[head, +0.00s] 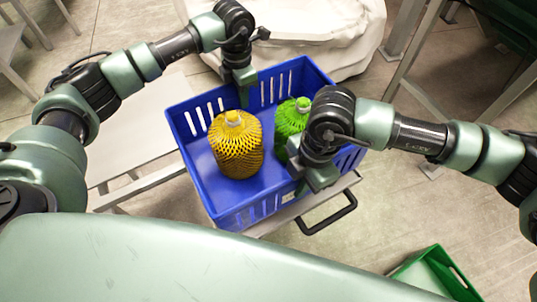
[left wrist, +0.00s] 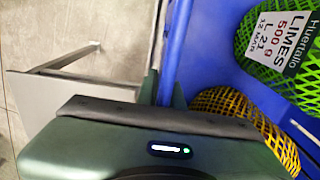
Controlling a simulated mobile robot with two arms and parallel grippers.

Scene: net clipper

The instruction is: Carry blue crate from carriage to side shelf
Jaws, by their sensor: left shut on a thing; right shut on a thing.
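The blue crate (head: 225,205) is upright in the middle of the head view. It holds a yellow netted bag (head: 236,150) and a green netted bag (head: 290,118), partly hidden by my right arm. My left gripper (head: 244,82) is shut on the crate's far wall. My right gripper (head: 314,180) is shut on the near right wall. In the left wrist view, my left gripper (left wrist: 165,90) straddles the blue wall (left wrist: 178,45), with a limes label on the green bag (left wrist: 297,80). Whether the crate rests on the surface below or hangs just above it is unclear.
A pale flat surface (head: 140,120) with a metal frame lies left of the crate. A black handle (head: 330,215) on a metal edge shows below right. A white covered bulk (head: 310,20) stands behind. A green crate (head: 437,275) is on the floor lower right.

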